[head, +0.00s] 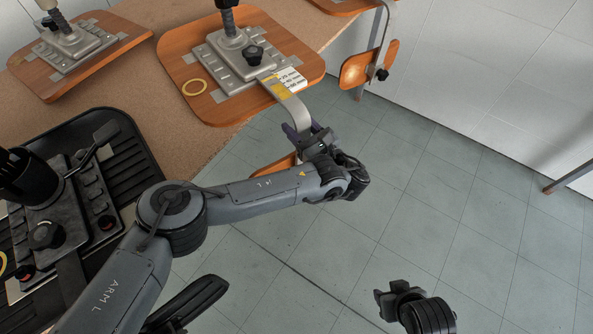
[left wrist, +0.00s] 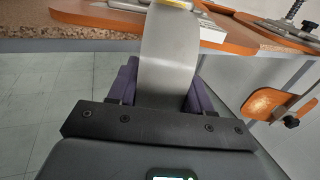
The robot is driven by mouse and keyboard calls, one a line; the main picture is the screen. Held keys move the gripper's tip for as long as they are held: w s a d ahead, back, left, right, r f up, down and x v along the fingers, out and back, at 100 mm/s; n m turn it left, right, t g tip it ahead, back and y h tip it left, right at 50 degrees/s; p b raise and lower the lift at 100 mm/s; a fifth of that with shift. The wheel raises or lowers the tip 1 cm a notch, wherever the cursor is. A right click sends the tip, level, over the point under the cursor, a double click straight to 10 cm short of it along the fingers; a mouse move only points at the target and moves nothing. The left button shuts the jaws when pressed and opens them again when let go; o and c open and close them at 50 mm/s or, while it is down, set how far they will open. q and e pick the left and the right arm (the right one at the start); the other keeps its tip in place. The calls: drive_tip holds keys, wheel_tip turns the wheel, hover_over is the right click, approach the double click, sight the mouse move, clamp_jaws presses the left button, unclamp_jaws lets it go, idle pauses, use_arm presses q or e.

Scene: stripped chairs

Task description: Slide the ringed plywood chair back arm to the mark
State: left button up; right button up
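The ringed plywood chair seat (head: 172,45) lies on the bench with a yellow ring (head: 194,87) on its near left. A metal mechanism with a black knob (head: 252,56) sits on it. Its flat metal back arm (head: 293,108) comes out beside a white scale label (head: 290,77) with a yellow patch and bends down. My left gripper (head: 305,138) is on this arm; in the left wrist view the back arm (left wrist: 168,60) runs between the purple fingers, which appear to press its edges. The plywood back (head: 272,171) shows partly behind my arm. My right gripper (head: 392,294) hangs apart over the floor; its fingers are unclear.
A black chair seat (head: 128,150) with its own mechanism and a partly seen yellow ring is at left. Another plywood seat (head: 105,35) is at the back left. A further chair's plywood back (head: 368,64) hangs off the bench. Floor at right is clear.

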use_arm(q)
clamp_jaws()
drive_tip(key=shift+s+d, duration=0.1)
drive_tip(key=shift+s, duration=0.05)
drive_tip(key=shift+p+v, duration=0.5)
drive_tip(key=shift+v, duration=0.4)
drive_tip(key=o, duration=1)
unclamp_jaws()
drive_tip(key=shift+c, duration=0.2)
drive_tip(key=shift+o, duration=0.3)
